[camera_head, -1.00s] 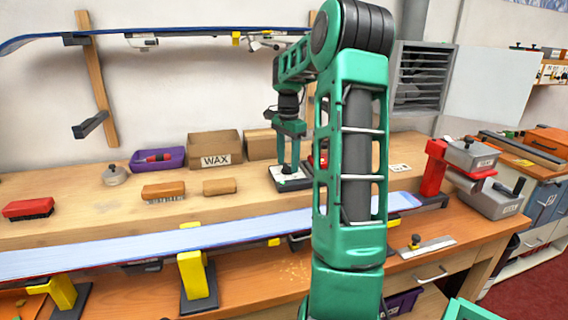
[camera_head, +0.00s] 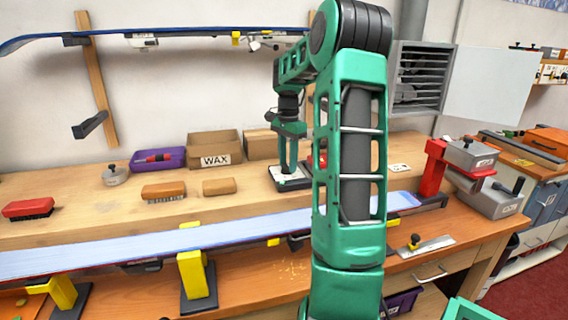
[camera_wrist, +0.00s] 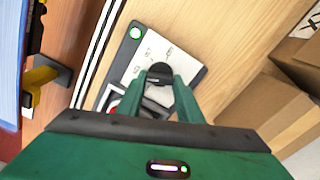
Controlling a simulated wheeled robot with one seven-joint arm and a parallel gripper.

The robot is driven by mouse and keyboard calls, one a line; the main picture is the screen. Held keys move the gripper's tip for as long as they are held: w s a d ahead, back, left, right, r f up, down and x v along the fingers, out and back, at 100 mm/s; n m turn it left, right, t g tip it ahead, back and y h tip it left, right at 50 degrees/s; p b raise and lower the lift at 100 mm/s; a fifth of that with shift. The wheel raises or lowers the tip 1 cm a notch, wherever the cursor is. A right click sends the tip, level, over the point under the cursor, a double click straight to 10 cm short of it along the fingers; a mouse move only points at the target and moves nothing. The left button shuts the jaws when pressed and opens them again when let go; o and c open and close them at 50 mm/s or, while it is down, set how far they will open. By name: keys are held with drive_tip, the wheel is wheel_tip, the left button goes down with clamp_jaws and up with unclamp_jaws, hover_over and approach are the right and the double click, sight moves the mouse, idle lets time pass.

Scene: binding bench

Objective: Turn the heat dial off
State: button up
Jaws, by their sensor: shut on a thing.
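The heat dial (camera_wrist: 159,72) is a black round knob on a white-faced control plate (camera_wrist: 128,55) with a dark edge and small printed marks. In the head view my gripper (camera_head: 288,170) points down onto the plate (camera_head: 284,184) on the bench. The dial is hidden there by the fingers, and I cannot read its setting.
A cardboard WAX box (camera_head: 215,149) and another box (camera_head: 260,145) stand behind the plate. A long blue ski (camera_head: 150,247) lies in yellow clamps in front. Brushes (camera_head: 163,191) lie on the bench to the left. A red vise (camera_head: 433,168) stands to the right.

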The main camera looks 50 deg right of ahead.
sight(285, 163)
drive_tip(key=n, duration=0.3)
drive_tip(key=w+n, duration=0.1)
drive_tip(key=n, duration=0.1)
drive_tip(key=shift+r+n, duration=0.2)
drive_tip(key=shift+n, duration=0.2)
drive_tip(key=n, duration=0.5)
drive_tip(key=shift+w+a+n, duration=0.15)
drive_tip(key=shift+a+n, duration=0.05)
drive_tip(key=shift+n, duration=0.1)
drive_tip(key=shift+f, duration=0.1)
drive_tip(key=o, duration=1.1)
drive_tip(key=shift+s+d, duration=0.1)
drive_tip(key=shift+s, duration=0.1)
drive_tip(key=shift+r, duration=0.4)
wheel_tip(285, 163, up, 10)
drive_tip(key=shift+w+f, duration=0.1)
